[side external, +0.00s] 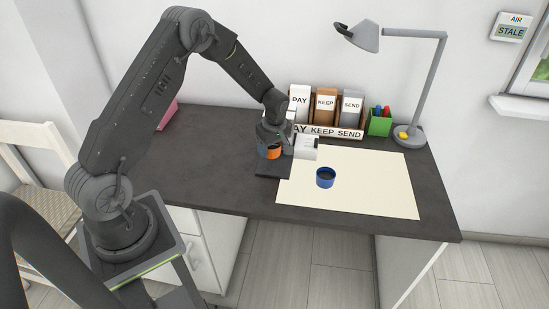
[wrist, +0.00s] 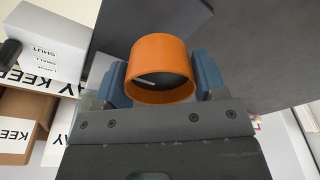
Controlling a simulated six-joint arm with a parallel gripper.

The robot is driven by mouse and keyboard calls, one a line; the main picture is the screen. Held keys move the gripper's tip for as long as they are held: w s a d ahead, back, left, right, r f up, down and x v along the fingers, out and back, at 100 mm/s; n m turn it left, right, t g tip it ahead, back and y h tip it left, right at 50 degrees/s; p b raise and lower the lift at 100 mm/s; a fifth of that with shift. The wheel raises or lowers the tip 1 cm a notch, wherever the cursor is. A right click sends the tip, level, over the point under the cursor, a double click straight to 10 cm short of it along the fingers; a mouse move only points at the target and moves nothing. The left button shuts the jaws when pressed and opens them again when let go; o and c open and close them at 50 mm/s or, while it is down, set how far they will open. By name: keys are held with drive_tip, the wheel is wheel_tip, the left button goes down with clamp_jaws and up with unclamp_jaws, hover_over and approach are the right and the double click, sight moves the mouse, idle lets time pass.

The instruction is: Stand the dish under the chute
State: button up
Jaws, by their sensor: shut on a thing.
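My gripper (side external: 270,146) is low over the back middle of the desk. It is shut on a round orange dish (side external: 270,153), which also shows between the blue-grey fingers in the wrist view (wrist: 160,62). The orange dish is at a dark flat plate (side external: 272,170); I cannot tell whether it touches it. A white box with small print (side external: 306,147) stands just right of my gripper and shows at upper left in the wrist view (wrist: 45,38). A chute is not clearly visible. A round blue dish (side external: 326,178) stands on the cream mat (side external: 390,195).
Boxes marked PAY (side external: 299,102), KEEP (side external: 325,106) and SEND (side external: 351,106) stand in a rack at the back. A green pen holder (side external: 379,124) and a grey lamp (side external: 409,134) stand to their right. The mat's right part and the desk's left (side external: 205,165) are clear.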

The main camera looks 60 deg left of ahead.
sight(275, 165)
drive_tip(key=shift+w+d+f, duration=0.3)
drive_tip(key=shift+f, duration=1.95)
drive_tip(key=shift+f, duration=0.2)
drive_tip(key=o, duration=0.9)
